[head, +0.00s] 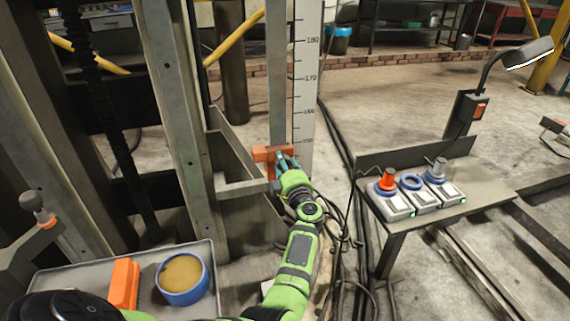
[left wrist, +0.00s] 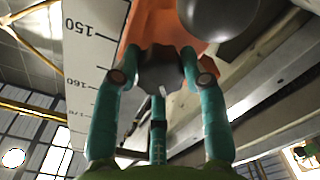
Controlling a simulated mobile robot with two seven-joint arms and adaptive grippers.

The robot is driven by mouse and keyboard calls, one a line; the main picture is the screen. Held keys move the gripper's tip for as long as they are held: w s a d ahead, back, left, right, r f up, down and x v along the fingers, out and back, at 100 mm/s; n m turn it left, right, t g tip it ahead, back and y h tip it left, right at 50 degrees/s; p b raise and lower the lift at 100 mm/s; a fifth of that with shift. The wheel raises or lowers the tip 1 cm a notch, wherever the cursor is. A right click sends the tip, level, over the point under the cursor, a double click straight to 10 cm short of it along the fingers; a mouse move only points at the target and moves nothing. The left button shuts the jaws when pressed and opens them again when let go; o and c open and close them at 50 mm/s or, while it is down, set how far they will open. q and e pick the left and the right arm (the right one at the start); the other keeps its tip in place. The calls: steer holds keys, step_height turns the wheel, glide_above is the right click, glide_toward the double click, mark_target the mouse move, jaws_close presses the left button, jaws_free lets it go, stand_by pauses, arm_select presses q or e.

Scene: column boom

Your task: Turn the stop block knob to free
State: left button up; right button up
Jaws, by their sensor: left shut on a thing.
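The orange stop block (head: 262,153) sits on the upright rail beside the white scale in the head view. It also shows in the left wrist view (left wrist: 150,22). My left gripper (head: 284,163) is at the front of the block. In the left wrist view, my left gripper (left wrist: 160,80) has its teal fingers closed around a dark lobed knob (left wrist: 160,68) on the block. A small pale mark shows on the knob's face. The knob is hidden behind the fingers in the head view. My right gripper is not in view.
A white scale (head: 306,80) runs up beside the rail. A grey tray (head: 50,283) at lower left holds an orange block (head: 124,283) and a blue bowl (head: 183,278). A side table (head: 468,202) at right carries several devices. Dark cables lie on the floor between.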

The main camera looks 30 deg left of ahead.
arm_select(q)
steer(key=n, duration=0.3)
steer(key=shift+s+a+r, duration=0.1)
steer(key=shift+a+r, duration=0.2)
steer(key=shift+a, duration=0.1)
steer(key=shift+n+b, duration=0.3)
steer(key=shift+n, duration=0.6)
steer(key=n, duration=0.2)
steer(key=shift+f+n+b, duration=0.15)
steer(key=shift+n+b, duration=0.2)
steer(key=shift+n, duration=0.55)
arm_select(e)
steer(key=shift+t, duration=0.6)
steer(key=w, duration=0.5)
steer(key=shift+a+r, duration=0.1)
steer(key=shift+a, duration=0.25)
arm_select(q)
steer(key=shift+s+f, duration=0.1)
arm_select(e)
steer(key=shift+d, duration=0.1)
arm_select(q)
steer(key=o, duration=1.1)
steer(key=shift+a+f, duration=0.1)
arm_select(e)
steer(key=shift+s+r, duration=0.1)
arm_select(q)
steer(key=shift+d, duration=0.3)
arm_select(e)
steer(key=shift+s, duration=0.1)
